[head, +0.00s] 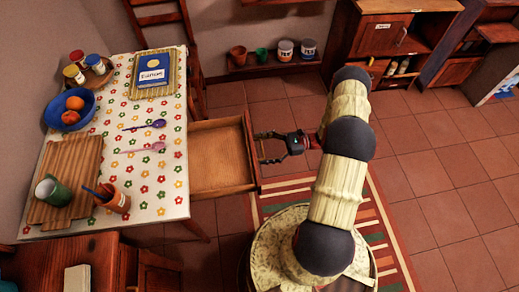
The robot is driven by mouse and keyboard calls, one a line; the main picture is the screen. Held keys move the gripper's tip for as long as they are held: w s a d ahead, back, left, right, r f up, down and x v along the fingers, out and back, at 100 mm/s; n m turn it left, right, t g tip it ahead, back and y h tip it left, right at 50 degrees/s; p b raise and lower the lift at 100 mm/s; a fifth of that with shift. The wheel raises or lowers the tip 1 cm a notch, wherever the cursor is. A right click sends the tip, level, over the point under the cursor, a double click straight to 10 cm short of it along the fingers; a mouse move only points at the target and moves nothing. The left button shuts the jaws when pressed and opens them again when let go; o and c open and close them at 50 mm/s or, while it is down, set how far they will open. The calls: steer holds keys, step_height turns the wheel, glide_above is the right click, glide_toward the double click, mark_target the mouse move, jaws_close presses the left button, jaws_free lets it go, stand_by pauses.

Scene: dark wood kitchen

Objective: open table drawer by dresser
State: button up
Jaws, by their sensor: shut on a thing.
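The table (66,225) has a white flowered cloth and stands at the left. Its wooden drawer (217,158) is pulled out to the right, well clear of the table edge, and its visible inside looks empty. My gripper (262,147) is at the outer face of the drawer front, shut on the drawer handle. The handle itself is small and partly covered by the fingers. A dark wood dresser (92,262) is partly in view at the bottom left, near the table's front edge.
On the table are a blue bowl (62,124) of fruit, a cutting board (85,153), a green mug (52,191), a book (154,69) and two spoons. A chair (196,77) stands behind. A striped rug (400,262) lies under my base. Tiled floor is clear at the right.

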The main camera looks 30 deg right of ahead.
steer(key=shift+w+d, duration=0.1)
steer(key=shift+w, duration=0.05)
steer(key=o, duration=1.4)
steer(key=shift+c, duration=0.2)
steer(key=v, duration=1.2)
